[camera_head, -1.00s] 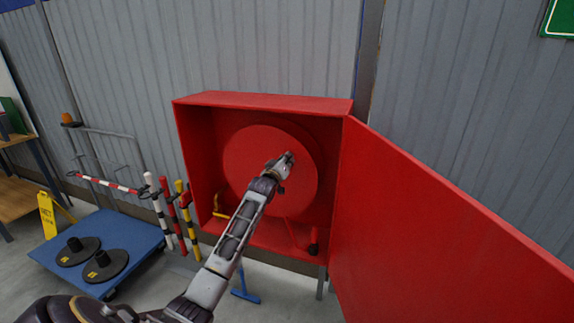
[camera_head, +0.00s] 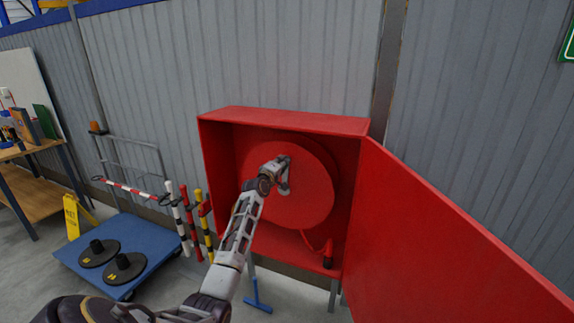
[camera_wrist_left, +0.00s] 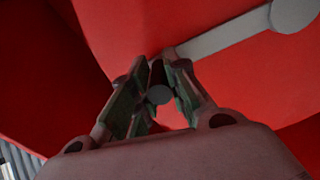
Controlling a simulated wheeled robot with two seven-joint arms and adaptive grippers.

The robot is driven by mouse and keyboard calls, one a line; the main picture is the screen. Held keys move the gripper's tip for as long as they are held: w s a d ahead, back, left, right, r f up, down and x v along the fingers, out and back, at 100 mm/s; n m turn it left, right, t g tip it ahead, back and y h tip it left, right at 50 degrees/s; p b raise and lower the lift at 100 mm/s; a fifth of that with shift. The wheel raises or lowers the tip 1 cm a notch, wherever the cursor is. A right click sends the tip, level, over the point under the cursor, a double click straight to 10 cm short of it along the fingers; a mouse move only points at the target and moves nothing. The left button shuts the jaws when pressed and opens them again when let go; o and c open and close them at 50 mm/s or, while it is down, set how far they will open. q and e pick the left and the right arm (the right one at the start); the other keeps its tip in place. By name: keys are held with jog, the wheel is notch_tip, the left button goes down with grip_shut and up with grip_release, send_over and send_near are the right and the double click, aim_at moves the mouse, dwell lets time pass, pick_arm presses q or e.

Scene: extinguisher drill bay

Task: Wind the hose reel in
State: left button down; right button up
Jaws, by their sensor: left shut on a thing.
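The red hose reel (camera_head: 308,200) sits inside an open red cabinet (camera_head: 262,115) on the wall. A grey crank arm (camera_wrist_left: 225,35) lies across the reel face, running from a round hub to a handle (camera_wrist_left: 160,95). My left gripper (camera_head: 284,163) is in front of the reel's upper middle, shut on the crank handle. The handle's round end shows between the fingers in the left wrist view (camera_wrist_left: 157,92). A short stretch of red hose (camera_head: 309,240) hangs below the reel near a dark-tipped nozzle (camera_head: 328,258). My forearm hides the cabinet's lower left. My right gripper is not in view.
The cabinet door (camera_head: 430,235) stands open to the right. At left are a blue trolley (camera_head: 75,262) with black bases, several striped posts (camera_head: 188,220), a yellow sign (camera_head: 72,216) and a wooden bench (camera_head: 25,190). A blue T-shaped tool (camera_head: 257,302) is below the cabinet.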

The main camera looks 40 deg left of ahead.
pick_arm(q)
jog(key=shift+a, duration=0.2)
jog(key=c, duration=1.4)
grip_release()
jog(key=shift+c, duration=0.2)
jog(key=shift+f, duration=0.15)
